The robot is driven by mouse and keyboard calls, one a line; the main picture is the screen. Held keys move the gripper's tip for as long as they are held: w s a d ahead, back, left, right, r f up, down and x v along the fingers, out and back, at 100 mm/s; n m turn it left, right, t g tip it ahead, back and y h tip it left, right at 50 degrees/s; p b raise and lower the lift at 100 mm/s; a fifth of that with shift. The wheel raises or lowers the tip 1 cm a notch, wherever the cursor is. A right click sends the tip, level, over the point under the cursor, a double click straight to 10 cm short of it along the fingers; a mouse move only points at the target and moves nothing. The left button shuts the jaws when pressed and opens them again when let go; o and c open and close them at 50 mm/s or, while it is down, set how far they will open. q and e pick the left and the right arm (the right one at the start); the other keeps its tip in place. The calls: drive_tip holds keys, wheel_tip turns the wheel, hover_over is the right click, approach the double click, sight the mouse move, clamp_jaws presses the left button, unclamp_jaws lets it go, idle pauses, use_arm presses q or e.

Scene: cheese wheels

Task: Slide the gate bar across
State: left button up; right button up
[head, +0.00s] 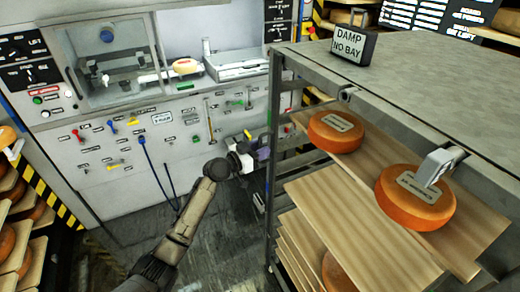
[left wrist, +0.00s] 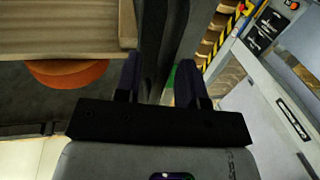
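My left gripper (head: 252,158) is at the left side of the steel rack, close to its upright post (head: 274,130). In the left wrist view its two dark fingers (left wrist: 158,82) stand apart. A dark grey upright strip shows between and beyond them; I cannot tell whether it is the gate bar or a rack post, or whether the fingers touch it. I cannot pick out the gate bar for certain in the head view. My right gripper is not in view.
The rack (head: 440,80) holds wooden boards (head: 350,215) with orange cheese wheels (head: 335,132). A "DAMP NO BAY" sign (head: 351,45) stands on top. A control panel (head: 120,140) with levers is behind my left arm. More wheels (head: 8,240) sit at the left edge.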

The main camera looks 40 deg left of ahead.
use_arm(q)
drive_tip(key=shift+c, duration=0.4)
clamp_jaws()
